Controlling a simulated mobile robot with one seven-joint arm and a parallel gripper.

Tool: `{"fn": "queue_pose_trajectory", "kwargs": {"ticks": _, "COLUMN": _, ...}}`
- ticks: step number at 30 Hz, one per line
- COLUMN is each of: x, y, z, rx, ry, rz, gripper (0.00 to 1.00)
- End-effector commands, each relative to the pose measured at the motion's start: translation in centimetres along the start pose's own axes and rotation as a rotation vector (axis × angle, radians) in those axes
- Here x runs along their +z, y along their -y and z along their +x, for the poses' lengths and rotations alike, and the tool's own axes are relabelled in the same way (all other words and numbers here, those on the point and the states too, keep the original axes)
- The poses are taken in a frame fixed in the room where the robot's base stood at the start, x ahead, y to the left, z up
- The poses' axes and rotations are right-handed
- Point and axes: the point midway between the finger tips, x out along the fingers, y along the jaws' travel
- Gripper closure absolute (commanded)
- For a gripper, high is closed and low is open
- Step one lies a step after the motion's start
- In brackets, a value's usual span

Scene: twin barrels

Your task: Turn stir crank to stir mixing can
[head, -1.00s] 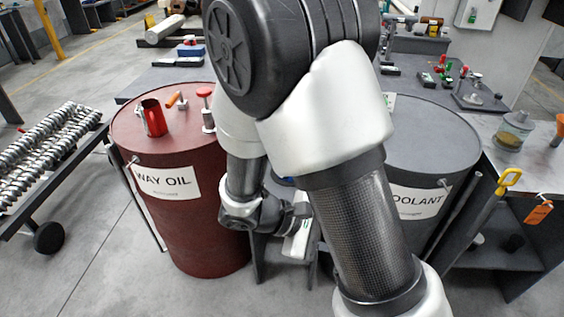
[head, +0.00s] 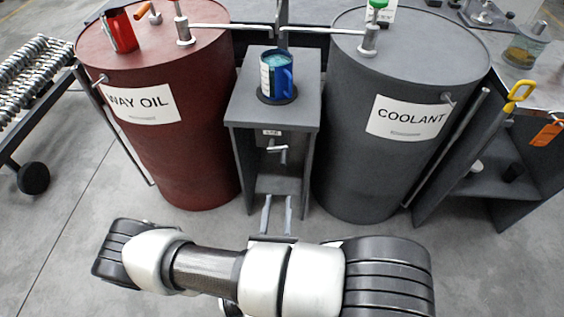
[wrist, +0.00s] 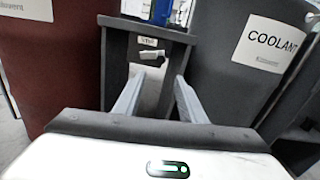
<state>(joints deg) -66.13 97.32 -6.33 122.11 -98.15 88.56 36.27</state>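The mixing can (head: 283,80) is a blue can with a pale label and teal contents. It stands upright on a dark disc on the grey stand between the two barrels. The stir crank (head: 278,150) is a small metal handle on the stand's front, below a small label; it also shows in the wrist view (wrist: 152,58). My gripper (head: 278,200) is open and empty in front of the stand, apart from the crank and lower in the head view. In the wrist view, the fingers (wrist: 160,82) point toward the stand, with the crank just beyond their tips.
The red WAY OIL barrel (head: 165,130) stands left of the stand (head: 310,112), and the grey COOLANT barrel (head: 390,165) stands right. Pipes (head: 245,27) reach from both barrels toward the can. A side bench (head: 520,185) is at the right. Floor is clear in front.

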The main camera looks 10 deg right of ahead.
Motion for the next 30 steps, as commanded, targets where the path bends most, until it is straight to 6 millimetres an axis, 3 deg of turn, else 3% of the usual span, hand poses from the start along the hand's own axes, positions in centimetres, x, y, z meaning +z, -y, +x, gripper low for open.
{"fn": "queue_pose_trajectory", "kwargs": {"ticks": 18, "x": 0.0, "y": 0.1, "z": 12.7, "rx": -0.007, "ry": 0.003, "rz": 0.003, "gripper": 0.63}}
{"fn": "queue_pose_trajectory", "kwargs": {"ticks": 24, "x": 0.1, "y": 0.1, "z": 15.5, "rx": -0.006, "ry": 0.003, "rz": 0.003, "gripper": 0.63}}
{"fn": "queue_pose_trajectory", "kwargs": {"ticks": 30, "x": 0.1, "y": 0.1, "z": 16.6, "rx": -0.005, "ry": 0.001, "rz": 0.001, "gripper": 0.63}}
